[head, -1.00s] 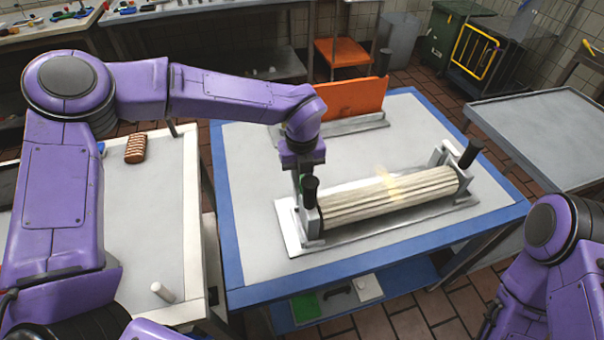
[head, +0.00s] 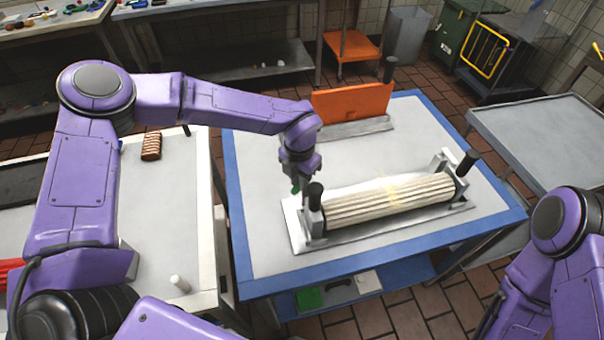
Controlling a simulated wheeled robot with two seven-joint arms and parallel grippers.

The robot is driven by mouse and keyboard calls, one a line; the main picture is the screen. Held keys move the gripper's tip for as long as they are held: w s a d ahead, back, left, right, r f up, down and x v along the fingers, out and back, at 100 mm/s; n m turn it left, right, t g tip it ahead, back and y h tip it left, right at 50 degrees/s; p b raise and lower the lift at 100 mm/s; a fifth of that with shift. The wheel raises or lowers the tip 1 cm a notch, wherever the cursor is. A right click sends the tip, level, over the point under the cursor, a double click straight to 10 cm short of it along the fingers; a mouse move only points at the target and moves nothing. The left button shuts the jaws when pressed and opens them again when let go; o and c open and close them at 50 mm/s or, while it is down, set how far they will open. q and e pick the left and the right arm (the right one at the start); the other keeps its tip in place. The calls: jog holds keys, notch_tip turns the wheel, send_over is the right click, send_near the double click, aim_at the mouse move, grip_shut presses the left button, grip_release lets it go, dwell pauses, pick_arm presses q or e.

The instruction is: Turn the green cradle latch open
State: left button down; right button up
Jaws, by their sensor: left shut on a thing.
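The cradle, a metal base plate (head: 300,238) with upright end brackets, lies on the blue-edged table. A ribbed cream roller (head: 390,200) rests across it, with a black handle (head: 315,196) upright at the left end and another (head: 467,163) at the right. The green latch (head: 295,188) shows as a small green bit at the cradle's left end, just under my left gripper (head: 297,180). My left gripper points down and is shut on the latch; its fingertips are mostly hidden. Only my right arm shows at the lower right; its gripper is out of view.
An orange board (head: 350,101) on a metal base stands at the back of the blue-edged table (head: 240,230). A grey side table (head: 545,140) is at right.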

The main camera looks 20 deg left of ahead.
pick_arm(q)
jog(key=m, duration=0.1)
jog(key=m+p, duration=0.2)
jog(key=shift+w+a+r+m, duration=0.25)
jog(key=shift+a+m, duration=0.05)
jog(key=shift+a, duration=0.05)
jog(key=shift+w+a+f+m+p, duration=0.15)
jog(key=shift+m+p, duration=0.25)
jog(key=shift+m, duration=0.5)
jog(key=shift+w+a+r+m+p, duration=0.15)
jog(key=shift+m+p, duration=0.25)
jog(key=shift+m, duration=0.5)
jog(key=shift+f, duration=0.1)
jog(key=c, duration=1)
grip_release()
notch_tip(320, 180, up, 10)
jog(key=b, duration=0.3)
jog(key=shift+r, duration=0.25)
jog(key=shift+s, duration=0.1)
